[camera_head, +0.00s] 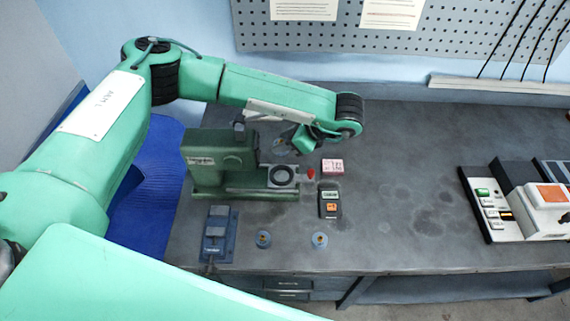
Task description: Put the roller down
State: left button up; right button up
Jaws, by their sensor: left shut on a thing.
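My left arm reaches in from the left, over the back of the bench. My left gripper (304,140) points down behind and right of the green bench machine (222,160). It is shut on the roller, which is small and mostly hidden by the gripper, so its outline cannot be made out. Whether the roller touches the bench cannot be told. My right gripper is not in view.
A white instrument (490,205) stands right. The bench's right middle (410,150) is clear.

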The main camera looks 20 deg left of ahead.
pick_arm(q)
notch_tip(320, 180, down, 7)
jog(key=shift+r+p, duration=0.1)
jog(key=shift+p, duration=0.2)
jog(key=shift+s+f, duration=0.1)
jog(key=shift+f, duration=2.1)
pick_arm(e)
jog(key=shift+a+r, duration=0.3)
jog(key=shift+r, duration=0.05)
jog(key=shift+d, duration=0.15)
pick_arm(q)
jog(key=shift+f+b, duration=0.3)
jog(key=shift+b, duration=0.1)
jog(key=o, duration=1.1)
jog(key=shift+r, duration=0.1)
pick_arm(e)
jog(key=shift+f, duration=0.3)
